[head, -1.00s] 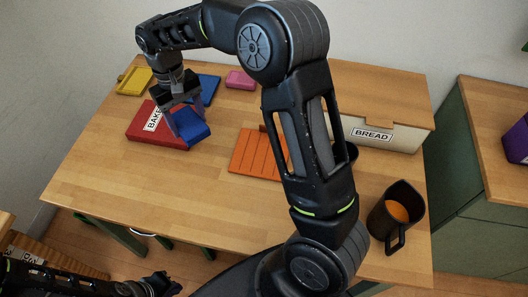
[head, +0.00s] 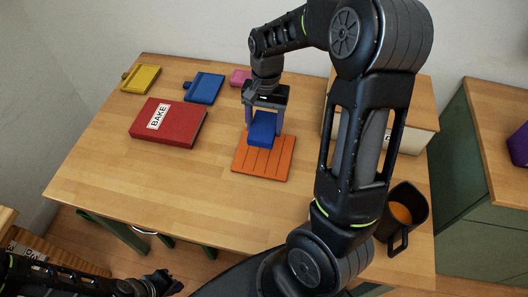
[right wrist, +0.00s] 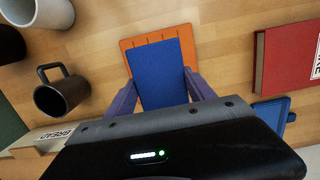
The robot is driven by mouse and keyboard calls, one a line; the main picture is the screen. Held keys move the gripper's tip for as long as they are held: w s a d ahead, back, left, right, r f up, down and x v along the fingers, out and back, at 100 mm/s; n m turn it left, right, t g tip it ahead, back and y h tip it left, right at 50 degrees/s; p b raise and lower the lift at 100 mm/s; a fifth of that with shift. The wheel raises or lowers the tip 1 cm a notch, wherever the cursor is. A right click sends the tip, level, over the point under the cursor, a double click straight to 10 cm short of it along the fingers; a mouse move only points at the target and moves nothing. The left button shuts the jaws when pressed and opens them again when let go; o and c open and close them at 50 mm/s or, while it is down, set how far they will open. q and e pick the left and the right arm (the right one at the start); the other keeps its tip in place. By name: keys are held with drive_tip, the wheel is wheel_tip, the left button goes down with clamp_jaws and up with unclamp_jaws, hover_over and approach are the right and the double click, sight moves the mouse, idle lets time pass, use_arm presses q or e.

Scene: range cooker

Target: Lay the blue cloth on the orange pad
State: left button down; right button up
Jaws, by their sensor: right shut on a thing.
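The blue cloth (head: 262,130) is a small folded block in my right gripper (head: 263,122), whose two fingers close on its sides. It is over the far part of the orange pad (head: 264,165), a grooved flat square on the table. In the right wrist view the cloth (right wrist: 160,72) covers most of the pad, and the pad's orange edge (right wrist: 133,48) shows around its far end. I cannot tell whether the cloth touches the pad. My left gripper (head: 160,284) is low at the bottom left, away from the table top; its jaws are too unclear to read.
A red BAKE book (head: 180,125) lies left of the pad. Yellow (head: 140,78), blue (head: 204,88) and pink (head: 240,77) flat items lie at the back. The bread box (head: 421,140) and a dark mug (head: 403,215) stand right. The table's front left is clear.

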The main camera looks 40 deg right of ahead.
hover_over(264, 154)
drive_tip(key=shift+w+d+f+p, duration=0.1)
drive_tip(key=shift+f+p, duration=0.05)
drive_tip(key=shift+f, duration=1.4)
drive_tip(key=shift+w+d+f+p, duration=0.1)
drive_tip(key=shift+f+p, duration=0.05)
drive_tip(key=shift+f, duration=1.4)
drive_tip(key=shift+f, duration=1.85)
drive_tip(key=shift+f, duration=0.1)
drive_tip(key=shift+f, duration=0.15)
drive_tip(key=o, duration=1.3)
drive_tip(key=shift+r, duration=0.2)
drive_tip(key=r, duration=0.8)
drive_tip(key=w+d+r, duration=0.1)
drive_tip(key=r, duration=0.3)
